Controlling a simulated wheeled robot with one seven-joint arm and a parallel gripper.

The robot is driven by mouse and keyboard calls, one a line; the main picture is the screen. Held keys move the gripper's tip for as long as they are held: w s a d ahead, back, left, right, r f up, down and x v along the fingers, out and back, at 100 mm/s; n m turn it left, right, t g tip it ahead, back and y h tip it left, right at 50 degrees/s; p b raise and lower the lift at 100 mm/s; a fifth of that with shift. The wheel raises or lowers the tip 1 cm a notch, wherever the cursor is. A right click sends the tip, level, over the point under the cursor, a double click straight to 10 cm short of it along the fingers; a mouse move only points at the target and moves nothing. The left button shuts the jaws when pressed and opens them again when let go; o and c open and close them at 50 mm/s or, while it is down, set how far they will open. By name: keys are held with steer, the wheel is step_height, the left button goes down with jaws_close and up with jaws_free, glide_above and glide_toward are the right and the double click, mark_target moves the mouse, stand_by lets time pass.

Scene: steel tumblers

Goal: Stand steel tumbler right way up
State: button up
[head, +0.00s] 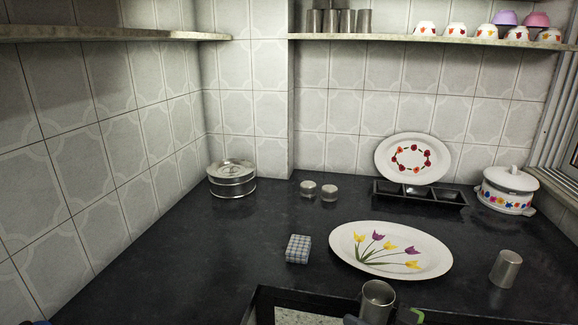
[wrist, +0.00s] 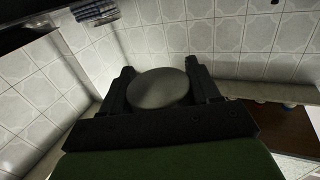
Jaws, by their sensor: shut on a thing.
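A held steel tumbler (head: 377,302) is at the bottom centre of the head view, near the counter's front edge. Its open mouth faces up and toward the head camera there. My gripper (wrist: 158,85) is shut on it. In the wrist view the tumbler shows as a smooth grey round end (wrist: 158,88) between the two dark fingers. In the head view only small parts of my gripper show beside the tumbler. Another steel tumbler (head: 505,269) stands on the counter at the right, apart from my gripper, with what looks like its closed end up.
An oval tulip platter (head: 345,241) lies just behind the held tumbler. A checkered box (head: 298,249) is left of it. Two small jars, a steel container (head: 231,180), a black tray (head: 440,196) and a white pot (head: 506,192) stand farther back. The left counter is clear.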

mark_target(368, 296)
step_height(368, 296, down, 7)
step_height(368, 296, up, 12)
steer(key=p, duration=1.7)
steer(key=shift+p, duration=0.4)
steer(key=shift+f, duration=0.1)
steer(key=shift+a+f, duration=0.1)
